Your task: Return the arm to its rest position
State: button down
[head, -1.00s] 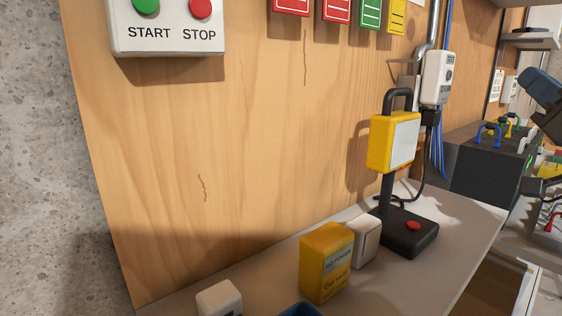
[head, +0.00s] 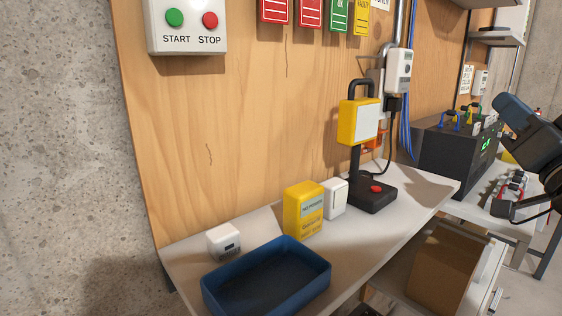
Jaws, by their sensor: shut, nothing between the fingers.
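My arm (head: 540,145) shows at the right edge of the head view, dark with a blue-grey end section, and is partly cut off by the frame. A dark part at its lower end, which looks like my gripper (head: 500,208), is in front of the side bench at the right. It looks shut and holds nothing that I can see. It is well clear of the wooden panel (head: 240,130) and the things on the shelf below it.
A blue tray (head: 324,268), a white box (head: 223,242), a yellow box (head: 303,210) and a yellow lamp-like device (head: 361,121) stand on the shelf. A black unit (head: 445,150) stands near my arm. A cardboard box (head: 443,270) is lower right.

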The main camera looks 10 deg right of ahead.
jog(key=s+a+f+g, duration=0.1)
jog(key=s+a+f, duration=0.35)
jog(key=f, duration=0.45)
jog(key=s+a+f+m+g, duration=0.1)
jog(key=s+a+f+g, duration=0.15)
jog(key=s+f, duration=0.45)
jog(key=s+a+f+g, duration=0.1)
jog(key=s+a+f, duration=0.25)
jog(key=f, duration=0.75)
jog(key=s+a+f+n+g+y, duration=0.1)
jog(key=s+a+f+n+g, duration=0.1)
jog(key=s, duration=0.9)
jog(key=s+a+f+n+g+y, duration=0.1)
jog(key=s+a+f+n, duration=0.2)
jog(key=s, duration=0.9)
jog(key=shift+s+a+f+g, duration=0.3)
jog(key=shift+a+f+g, duration=0.1)
jog(key=shift+f, duration=0.35)
